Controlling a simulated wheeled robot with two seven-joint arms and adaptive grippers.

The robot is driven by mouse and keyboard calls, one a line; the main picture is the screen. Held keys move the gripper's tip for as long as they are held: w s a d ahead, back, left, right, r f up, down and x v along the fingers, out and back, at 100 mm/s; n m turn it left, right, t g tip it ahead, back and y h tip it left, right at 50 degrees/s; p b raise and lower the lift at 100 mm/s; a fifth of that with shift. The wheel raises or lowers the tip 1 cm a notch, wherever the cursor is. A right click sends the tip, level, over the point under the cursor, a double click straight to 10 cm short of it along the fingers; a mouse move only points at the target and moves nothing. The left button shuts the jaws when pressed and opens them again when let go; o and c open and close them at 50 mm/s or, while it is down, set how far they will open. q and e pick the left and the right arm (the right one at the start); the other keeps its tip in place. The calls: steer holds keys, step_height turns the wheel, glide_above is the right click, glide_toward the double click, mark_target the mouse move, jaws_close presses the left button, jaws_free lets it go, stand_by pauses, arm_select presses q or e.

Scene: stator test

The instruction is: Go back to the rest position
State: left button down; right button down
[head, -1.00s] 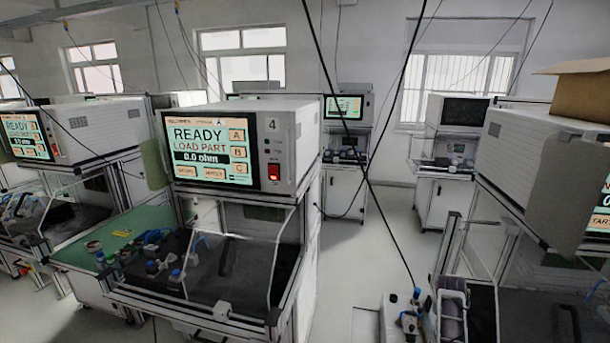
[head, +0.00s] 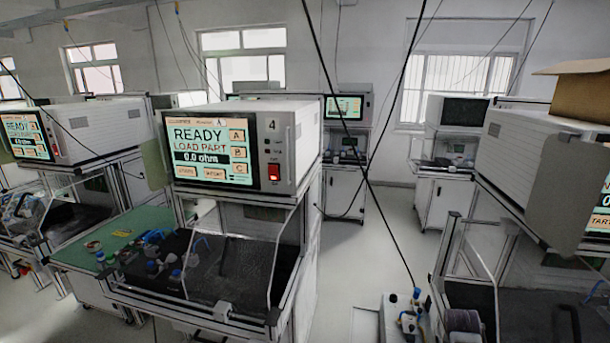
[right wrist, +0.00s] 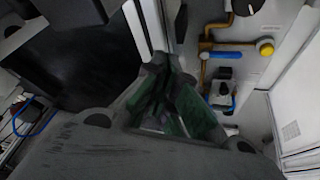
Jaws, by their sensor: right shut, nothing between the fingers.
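My right gripper (right wrist: 163,78) shows in the right wrist view with its dark, green-padded fingers, shut and empty. It hangs clear of the things behind it. My left gripper is not in view. In the head view, test station 4 (head: 297,145) stands at centre left, and its screen (head: 210,150) reads READY, LOAD PART, 0.0 ohm. Its clear-covered work bay (head: 240,255) is below. I cannot make out either gripper in the head view.
More test stations stand at the left (head: 100,130), the back (head: 345,150) and the right (head: 535,165). A green table top (head: 80,255) is at lower left. Black cables (head: 365,150) hang across the middle. Pale floor (head: 385,235) is open between stations. Yellow piping (right wrist: 205,50) shows in the wrist view.

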steer(key=s+a+r+n+y, duration=0.25)
steer(key=s+a+n, duration=0.25)
steer(key=s+a, duration=0.65)
steer(key=s+a+r+n+y, duration=0.25)
steer(key=s+a+n, duration=0.25)
steer(key=s+a, duration=0.65)
step_height(320, 180, down, 34)
steer(key=s+b, duration=0.2)
steer(key=s+d+f+g+b, duration=0.1)
steer(key=s+d+f+b, duration=0.1)
steer(key=s+f, duration=2)
steer(key=shift+s+d+f+g+h, duration=0.2)
steer(key=shift+d+f+g+h, duration=0.15)
steer(key=shift+d, duration=0.35)
